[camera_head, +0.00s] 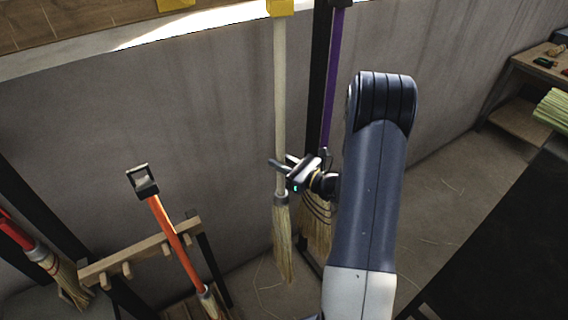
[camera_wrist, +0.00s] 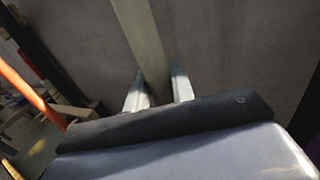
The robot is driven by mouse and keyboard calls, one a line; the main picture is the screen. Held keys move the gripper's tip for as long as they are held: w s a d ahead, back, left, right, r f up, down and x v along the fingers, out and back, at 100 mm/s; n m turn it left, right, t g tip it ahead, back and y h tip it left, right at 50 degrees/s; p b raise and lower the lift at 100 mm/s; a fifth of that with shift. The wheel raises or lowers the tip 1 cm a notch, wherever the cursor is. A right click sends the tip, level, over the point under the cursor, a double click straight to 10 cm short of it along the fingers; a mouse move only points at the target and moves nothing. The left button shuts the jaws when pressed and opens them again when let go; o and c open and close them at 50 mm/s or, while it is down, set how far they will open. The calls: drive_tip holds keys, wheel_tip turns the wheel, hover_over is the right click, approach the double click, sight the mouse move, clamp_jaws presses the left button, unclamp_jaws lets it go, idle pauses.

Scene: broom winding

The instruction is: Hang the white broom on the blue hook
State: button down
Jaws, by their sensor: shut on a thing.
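The white broom (camera_head: 280,100) stands upright in front of the grey wall, with its pale handle at the top and its straw bristles (camera_head: 284,245) hanging down. The handle's top end is at a yellow block (camera_head: 280,7) at the picture's top edge; I cannot tell whether they touch. My gripper (camera_head: 281,162) is shut on the lower handle, just above the bristles. In the wrist view, the handle (camera_wrist: 142,35) runs down between my two fingers (camera_wrist: 158,90). No blue hook shows in either view.
A purple-handled broom (camera_head: 335,75) stands close to the right, its bristles partly behind my arm. A wooden rack (camera_head: 140,250) with an orange-handled tool (camera_head: 175,240) is at lower left. A red-handled broom (camera_head: 20,236) is at far left. A dark surface (camera_head: 500,235) lies at right.

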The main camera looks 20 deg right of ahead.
drive_tip(key=shift+w+a+f+b, duration=0.15)
drive_tip(key=shift+w+f+b, duration=0.5)
drive_tip(key=shift+b, duration=0.3)
drive_tip(key=shift+w+r, duration=0.1)
drive_tip(key=c, duration=1.1)
unclamp_jaws()
drive_tip(key=shift+c, duration=0.2)
drive_tip(key=b+v, duration=0.2)
drive_tip(key=v, duration=0.9)
drive_tip(key=shift+b, duration=0.35)
drive_tip(key=shift+w+a, duration=0.1)
drive_tip(key=shift+a, duration=0.05)
